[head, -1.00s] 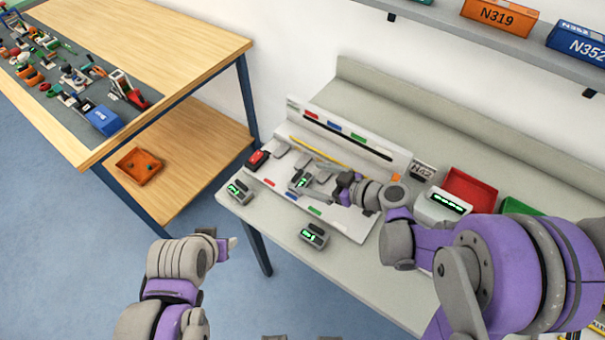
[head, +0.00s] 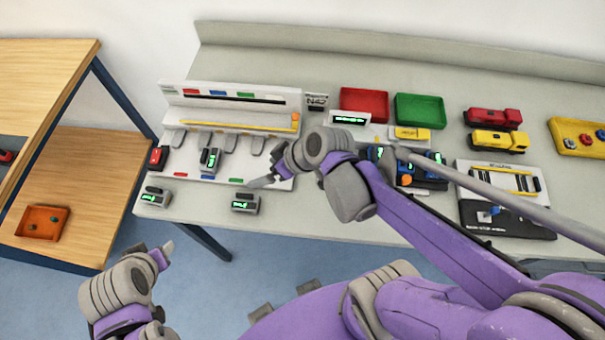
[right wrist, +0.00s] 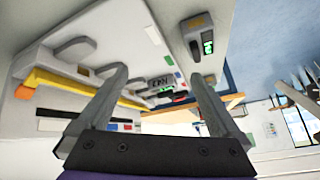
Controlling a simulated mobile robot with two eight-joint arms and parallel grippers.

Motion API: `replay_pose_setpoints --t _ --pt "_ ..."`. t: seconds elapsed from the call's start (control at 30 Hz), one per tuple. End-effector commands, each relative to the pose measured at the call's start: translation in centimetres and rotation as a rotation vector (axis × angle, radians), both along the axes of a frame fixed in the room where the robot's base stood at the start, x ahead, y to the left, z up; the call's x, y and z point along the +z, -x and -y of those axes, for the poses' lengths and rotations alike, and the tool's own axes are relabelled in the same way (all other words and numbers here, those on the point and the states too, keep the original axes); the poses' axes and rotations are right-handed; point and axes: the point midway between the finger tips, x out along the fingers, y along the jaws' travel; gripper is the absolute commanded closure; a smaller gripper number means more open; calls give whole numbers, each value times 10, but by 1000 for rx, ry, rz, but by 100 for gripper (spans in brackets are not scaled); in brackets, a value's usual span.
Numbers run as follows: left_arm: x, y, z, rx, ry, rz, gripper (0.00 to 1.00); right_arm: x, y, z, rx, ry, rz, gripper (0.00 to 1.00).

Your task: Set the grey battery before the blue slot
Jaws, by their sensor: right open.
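Three grey batteries with green displays show in the head view. One (head: 210,160) stands on the white rack (head: 280,184), right behind the blue mark (head: 208,177) on its front edge. Another (head: 155,197) sits on the table at the front left, and a third (head: 245,202) at the rack's front edge. My right gripper (head: 272,174) is open and empty, above the rack right of the blue mark. In the right wrist view, its fingers (right wrist: 160,92) are apart, with a battery (right wrist: 200,38) beyond them. My left gripper (head: 162,250) is low, off the table; its jaws are unclear.
A red block (head: 158,158) is at the rack's left end, and a yellow pencil-like bar (head: 294,122) lies behind. Red (head: 364,104) and green (head: 420,110) trays and toy trucks (head: 497,141) are to the right.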

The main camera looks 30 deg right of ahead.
Motion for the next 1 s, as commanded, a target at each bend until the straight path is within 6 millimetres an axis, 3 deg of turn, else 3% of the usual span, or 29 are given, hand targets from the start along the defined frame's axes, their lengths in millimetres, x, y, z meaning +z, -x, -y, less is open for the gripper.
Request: replay_pose_setpoints --t 0.1,0.3,0.5,1.0 --pt "0 0 0 0 0 0 50 2 32 21 -177 98 -83 0" --pt "0 0 0 0 0 0 50 9 61 53 -410 201 -104 0" --pt "0 0 0 0 0 0 50 13 68 64 -487 226 -94 0" --pt "0 0 0 0 0 0 50 13 68 64 -488 226 -96 0"
